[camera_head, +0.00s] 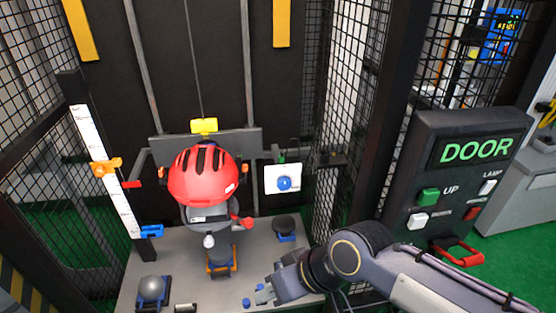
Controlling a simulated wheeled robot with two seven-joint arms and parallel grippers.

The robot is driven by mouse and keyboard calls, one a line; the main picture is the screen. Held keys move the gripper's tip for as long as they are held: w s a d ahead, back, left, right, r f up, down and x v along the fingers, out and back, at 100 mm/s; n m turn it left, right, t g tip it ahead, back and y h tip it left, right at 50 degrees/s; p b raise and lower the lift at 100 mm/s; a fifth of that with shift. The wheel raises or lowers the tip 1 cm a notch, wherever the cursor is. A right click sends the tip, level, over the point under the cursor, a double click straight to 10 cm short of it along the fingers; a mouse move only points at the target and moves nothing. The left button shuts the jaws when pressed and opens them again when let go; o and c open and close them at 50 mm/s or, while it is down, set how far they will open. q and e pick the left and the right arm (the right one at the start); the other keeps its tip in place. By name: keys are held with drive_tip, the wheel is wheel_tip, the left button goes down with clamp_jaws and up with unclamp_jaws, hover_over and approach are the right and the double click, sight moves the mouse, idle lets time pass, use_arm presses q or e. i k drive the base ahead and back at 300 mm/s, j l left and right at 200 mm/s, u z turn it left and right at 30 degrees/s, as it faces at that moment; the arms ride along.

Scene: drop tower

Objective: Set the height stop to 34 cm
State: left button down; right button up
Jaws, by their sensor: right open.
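A white height scale (88,128) with dark marks stands on the left post of the tower; its numbers are too small to read. An orange slider (106,168), which looks like the height stop, sits around the middle of the scale. A small red pointer (132,184) shows just right of it. A blue clamp (152,231) sits near the scale's lower end. My right gripper (254,295) is open and empty over the front of the grey base, well right of the scale and apart from the slider. My left gripper is out of view.
A red helmet (203,174) hangs under a yellow block (204,126) mid-tower. Anvils (152,289) stand on the grey base (125,290). A white dial box (283,179) is behind. Mesh panels flank the tower. A DOOR panel (460,165) stands right.

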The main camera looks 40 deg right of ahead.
sight(100, 169)
drive_tip(key=i+j+u, duration=0.1)
drive_tip(key=i+u, duration=0.15)
drive_tip(key=u, duration=0.15)
drive_tip(key=i+u, duration=0.2)
drive_tip(key=u, duration=0.15)
drive_tip(key=i+u, duration=0.25)
drive_tip(key=u, duration=0.15)
